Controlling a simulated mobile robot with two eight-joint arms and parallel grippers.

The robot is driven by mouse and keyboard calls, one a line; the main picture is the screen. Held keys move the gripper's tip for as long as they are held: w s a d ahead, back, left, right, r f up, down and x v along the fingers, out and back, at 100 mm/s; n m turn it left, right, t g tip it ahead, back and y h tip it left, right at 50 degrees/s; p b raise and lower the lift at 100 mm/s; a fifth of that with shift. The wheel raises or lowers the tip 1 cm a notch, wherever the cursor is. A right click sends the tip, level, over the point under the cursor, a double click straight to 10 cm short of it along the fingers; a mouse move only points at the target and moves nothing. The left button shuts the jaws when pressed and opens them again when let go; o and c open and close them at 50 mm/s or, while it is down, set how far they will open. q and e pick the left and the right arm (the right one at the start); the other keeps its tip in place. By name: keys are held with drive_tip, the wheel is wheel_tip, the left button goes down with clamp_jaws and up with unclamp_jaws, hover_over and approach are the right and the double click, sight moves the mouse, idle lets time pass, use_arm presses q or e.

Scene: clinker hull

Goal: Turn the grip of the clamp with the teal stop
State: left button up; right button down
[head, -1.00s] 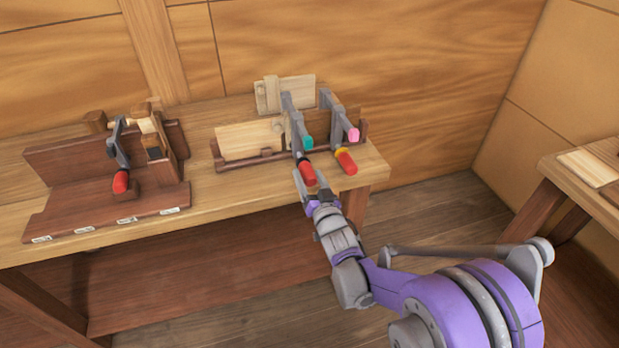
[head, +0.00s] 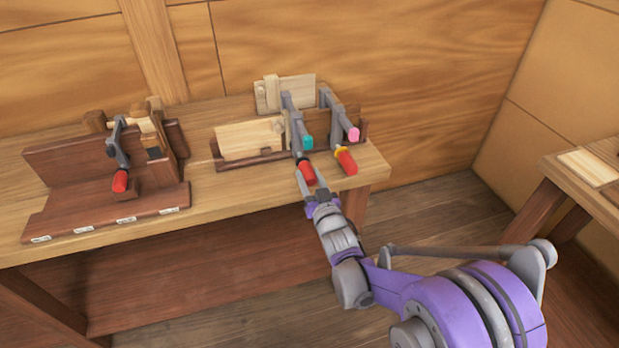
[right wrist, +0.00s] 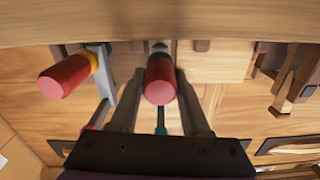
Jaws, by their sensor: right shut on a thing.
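The clamp with the teal stop (head: 308,142) stands on the bench's right part, its grey bar running back to the boards. Its red grip (head: 306,173) points toward me at the front. My right gripper (head: 307,184) is shut on this red grip; in the right wrist view the grip (right wrist: 160,80) sits between the two grey fingers (right wrist: 160,104). My left gripper is not in view.
A second clamp with a pink stop (head: 353,134) and a red grip with a yellow collar (head: 346,160) stands close on the right. Another red-gripped clamp (head: 120,181) is on a dark wooden fixture (head: 95,210) at left. A side table (head: 590,165) is far right.

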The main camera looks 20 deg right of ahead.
drive_tip(key=n, duration=0.6)
idle(0.6)
drive_tip(key=shift+c, duration=1.9)
unclamp_jaws()
drive_tip(key=s, duration=1.1)
drive_tip(key=shift+w+d, duration=0.1)
